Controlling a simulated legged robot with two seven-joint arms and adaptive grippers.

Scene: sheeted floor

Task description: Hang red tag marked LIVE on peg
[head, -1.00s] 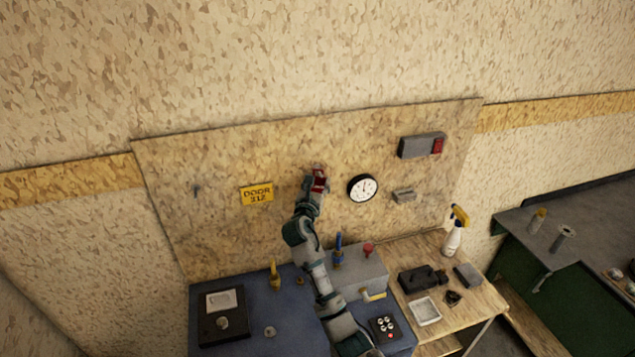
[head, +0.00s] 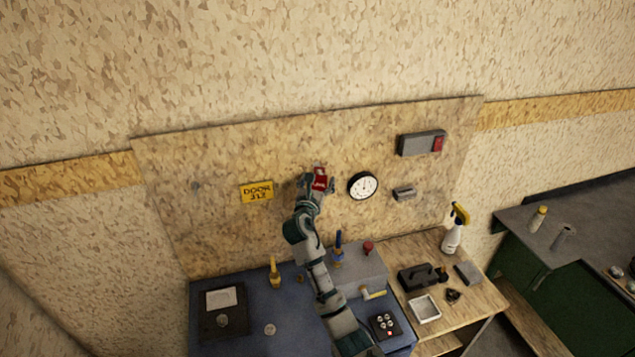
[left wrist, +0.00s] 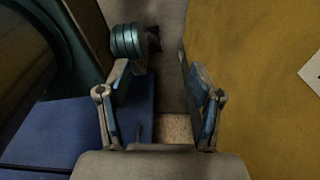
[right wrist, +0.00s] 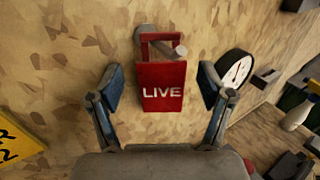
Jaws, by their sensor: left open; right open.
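The red tag (right wrist: 163,88) marked LIVE is upright against the board in the right wrist view, its lettering facing me. A grey peg (right wrist: 174,49) sticks out through the opening at the tag's top, and the tag hangs around it. In the head view the tag (head: 320,182) shows small near the board's middle. My right gripper (right wrist: 161,70) is open, with one finger on each side of the tag and a gap on both sides. My left gripper (left wrist: 162,62) is open and empty in the left wrist view.
The board (head: 230,150) also carries a yellow door sign (head: 256,192), a clock (head: 362,186) and a grey box with a red switch (head: 422,143). Below are a blue bench (head: 255,335) with a grey box and a wooden table (head: 480,300) with a spray bottle (head: 455,230).

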